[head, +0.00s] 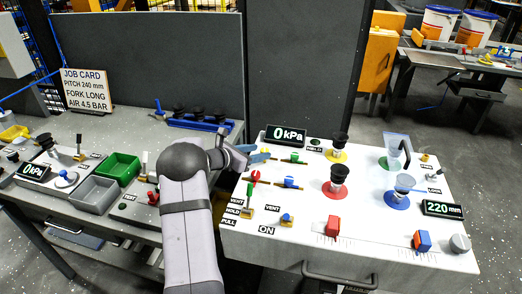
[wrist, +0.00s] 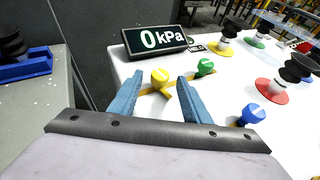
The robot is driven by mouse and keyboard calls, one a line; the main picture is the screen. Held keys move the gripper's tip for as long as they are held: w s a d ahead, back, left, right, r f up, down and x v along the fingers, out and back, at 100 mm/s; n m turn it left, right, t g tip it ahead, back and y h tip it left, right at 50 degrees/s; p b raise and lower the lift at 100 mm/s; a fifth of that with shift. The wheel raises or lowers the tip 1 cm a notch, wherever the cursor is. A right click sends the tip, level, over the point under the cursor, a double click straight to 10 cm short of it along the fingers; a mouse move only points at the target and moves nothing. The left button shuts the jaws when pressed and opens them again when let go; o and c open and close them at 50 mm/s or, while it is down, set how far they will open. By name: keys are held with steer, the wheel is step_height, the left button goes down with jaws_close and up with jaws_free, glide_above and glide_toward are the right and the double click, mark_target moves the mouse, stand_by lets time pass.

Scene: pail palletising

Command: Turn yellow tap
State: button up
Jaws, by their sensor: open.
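The yellow tap (wrist: 160,77) has a round knob and sits on a yellow pipe just in front of the 0 kPa display. My gripper (wrist: 160,80) is open. In the wrist view its two blue fingers lie on either side of the tap, with a gap at each side; I cannot tell how far above the panel they are. In the head view my gripper (head: 260,156) is at the left back of the white panel, and the yellow tap is mostly hidden by the fingers there.
A green tap (wrist: 205,67) stands close to the right finger, and a blue tap (wrist: 253,113) is nearer on the right. The 0 kPa display (wrist: 156,40) is just behind. A red tap (head: 256,175) is in front of my gripper. Suction cups stand further right.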

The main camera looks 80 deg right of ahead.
steer(key=shift+x, duration=1.2)
steer(key=shift+c, duration=0.3)
steer(key=c, duration=1)
steer(key=shift+w+d+r+m+g+y+p, duration=0.15)
steer(key=shift+m+g+y+p, duration=0.15)
steer(key=shift+m+g, duration=0.25)
steer(key=shift+m+g+y+b, duration=0.3)
steer(key=shift+m+g+y, duration=0.45)
steer(key=shift+m, duration=0.1)
